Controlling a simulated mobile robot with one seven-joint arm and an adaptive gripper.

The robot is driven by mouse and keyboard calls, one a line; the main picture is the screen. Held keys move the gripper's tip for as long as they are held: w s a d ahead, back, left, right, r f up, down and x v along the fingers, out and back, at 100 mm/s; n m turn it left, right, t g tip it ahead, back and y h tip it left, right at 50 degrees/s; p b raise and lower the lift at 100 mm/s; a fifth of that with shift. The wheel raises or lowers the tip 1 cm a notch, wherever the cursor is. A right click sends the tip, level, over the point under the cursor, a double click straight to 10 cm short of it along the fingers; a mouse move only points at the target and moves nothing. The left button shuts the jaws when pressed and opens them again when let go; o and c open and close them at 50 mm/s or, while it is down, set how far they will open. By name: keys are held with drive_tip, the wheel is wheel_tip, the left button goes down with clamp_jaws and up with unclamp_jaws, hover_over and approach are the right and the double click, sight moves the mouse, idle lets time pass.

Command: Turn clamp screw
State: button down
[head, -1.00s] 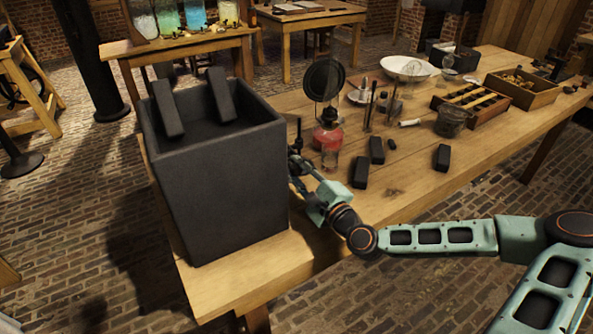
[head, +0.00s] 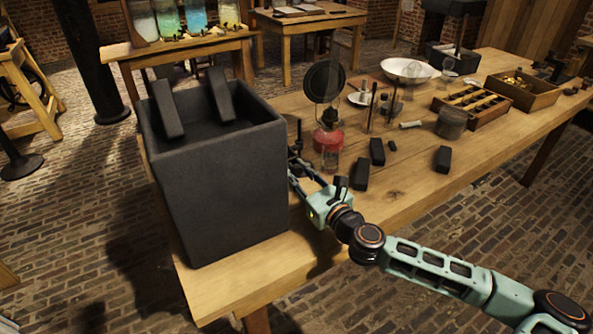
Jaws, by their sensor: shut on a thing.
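A large dark grey open-topped jar (head: 222,195) stands at the near left end of the wooden table. Two dark plates stick up out of it, a left one (head: 167,110) and a right one (head: 221,95). A small dark upright piece (head: 298,135), seemingly part of the clamp, shows just beyond the jar's right wall. My gripper (head: 296,164) reaches in at that wall from the right and is shut on what seems to be the clamp screw. The jar's edge and the gripper's dark fingers hide the screw and the grip itself.
Right of my gripper stand a red-based lamp (head: 328,138) and a round dark disc (head: 323,82). Dark blocks (head: 361,174) lie on the table (head: 405,195). A white bowl (head: 407,70), a glass jar (head: 451,123) and wooden boxes (head: 525,92) are farther off. The front table strip is clear.

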drive_tip(key=m, duration=0.5)
drive_tip(key=shift+m+b, duration=0.35)
drive_tip(key=shift+m, duration=0.05)
drive_tip(key=m+b, duration=0.1)
drive_tip(key=m, duration=0.2)
drive_tip(key=shift+f+b, duration=0.1)
drive_tip(key=shift+b, duration=0.25)
drive_tip(key=shift+m+b, duration=0.5)
drive_tip(key=shift+m, duration=0.7)
drive_tip(key=c, duration=1.6)
unclamp_jaws()
drive_tip(key=shift+s, duration=0.1)
drive_tip(key=shift+v, duration=3.65)
